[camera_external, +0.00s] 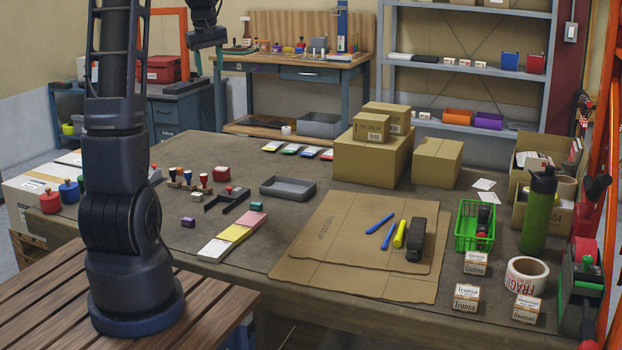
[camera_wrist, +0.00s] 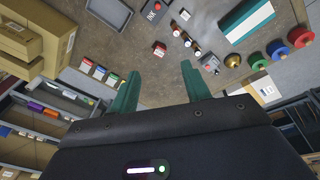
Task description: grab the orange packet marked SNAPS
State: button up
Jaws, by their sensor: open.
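No orange packet with readable SNAPS lettering can be made out in either view. A row of small flat packets (camera_external: 290,149) with coloured edges lies at the back of the table; their labels are too small to read. The row also shows in the wrist view (camera_wrist: 98,72), left of my fingers. My gripper (camera_wrist: 160,84) is open, its two green fingers wide apart with nothing between them. In the external view the end of my arm is at the top edge, above and left of the packets.
Stacked cardboard boxes (camera_external: 372,158) stand right of the packets. A grey tray (camera_external: 288,188) and several stamps (camera_external: 190,178) are in front of and left of them. Flat cardboard (camera_external: 330,270) covers the front middle. An orange bin (camera_external: 457,117) sits on the back shelf.

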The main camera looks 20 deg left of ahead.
jog(key=w+a+f+n, duration=0.2)
jog(key=w+a+f, duration=0.3)
jog(key=w+a, duration=0.1)
jog(key=n+g, duration=0.2)
jog(key=n, duration=0.4)
send_over(177, 168)
notch_tip(177, 168, down, 26)
jog(key=r, duration=0.1)
jog(key=shift+d+f, duration=0.1)
jog(key=shift+f, duration=5.25)
grip_shut()
jog(key=shift+r, duration=0.15)
